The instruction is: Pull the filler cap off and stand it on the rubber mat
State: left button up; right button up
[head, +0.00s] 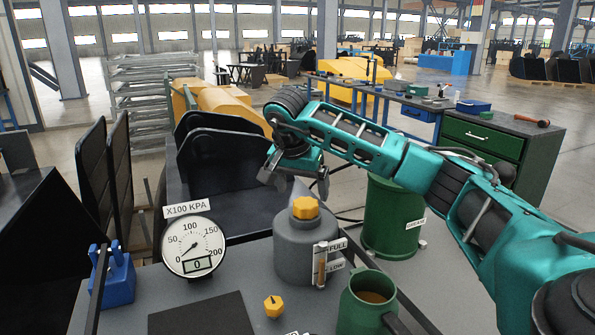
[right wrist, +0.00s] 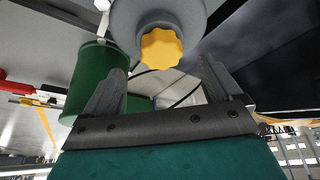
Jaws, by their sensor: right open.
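The yellow lobed filler cap (head: 305,208) sits on top of the grey round reservoir (head: 300,255). In the right wrist view the cap (right wrist: 161,48) shows just past the fingertips, roughly between their lines. My right gripper (head: 297,184) is open and empty, just above and behind the cap; its two fingers (right wrist: 163,68) are spread apart. I see no contact with the cap. The black rubber mat (head: 201,316) lies bare on the grey bench top at the front left. My left gripper is not in view.
A dial gauge (head: 193,246) and a blue block (head: 117,278) stand left of the reservoir. A sight glass (head: 320,265) is on its right side. A small yellow knob (head: 273,306) and a green mug (head: 367,300) stand in front. A green drum (head: 391,222) is behind right.

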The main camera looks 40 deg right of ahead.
aim_at(305, 203)
jog(key=x, duration=0.6)
jog(key=c, duration=0.7)
jog(key=o, duration=0.7)
jog(key=shift+r, duration=0.1)
